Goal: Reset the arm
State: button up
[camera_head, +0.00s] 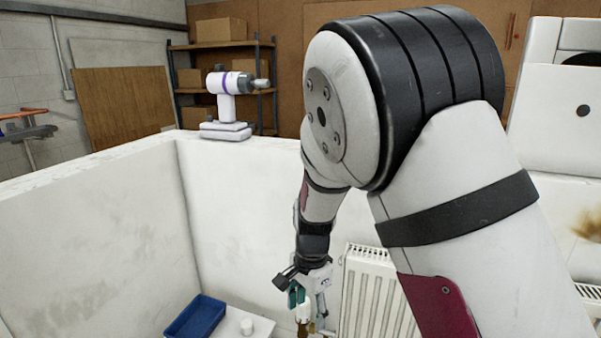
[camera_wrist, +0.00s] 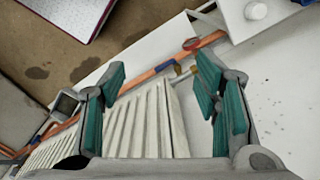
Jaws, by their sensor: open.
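My arm reaches down from the right in the head view, and my gripper (camera_head: 305,295) hangs low beside a white radiator (camera_head: 375,295). In the wrist view my gripper (camera_wrist: 165,90) is open, with teal pads on both fingers and nothing held between them. The ribbed radiator (camera_wrist: 150,120) lies beyond and below the fingers. An orange-brown pipe (camera_wrist: 155,73) with brass fittings and a red part shows between and past the fingertips. I cannot tell from these views how near the fingers are to it.
A white table (camera_head: 225,325) bears a blue tray (camera_head: 197,315) and a small white cup (camera_head: 247,326). White bay walls (camera_head: 90,240) stand left and behind. A purple-banded white device (camera_head: 228,97) stands on the wall top. Shelves with boxes (camera_head: 221,30) are behind.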

jog(key=s+d+r+n+t, duration=0.1)
jog(key=s+d+r+n, duration=0.1)
jog(key=s+d+r, duration=0.35)
jog(key=s+d+r+n+t+y+b, duration=0.1)
jog(key=s+d+r+n, duration=0.2)
jog(key=r, duration=0.5)
jog(key=s+d+r+n+t, duration=0.1)
jog(key=s+d+r+n, duration=0.1)
jog(key=s+d+r, duration=0.35)
jog(key=s+d+r+n+t+h, duration=0.1)
jog(key=s+d+r+n+t, duration=0.1)
jog(key=s, duration=0.5)
jog(key=shift+s+d+r+n+b, duration=0.35)
jog(key=shift+s+d+n+b, duration=0.1)
jog(key=shift+d+n, duration=0.25)
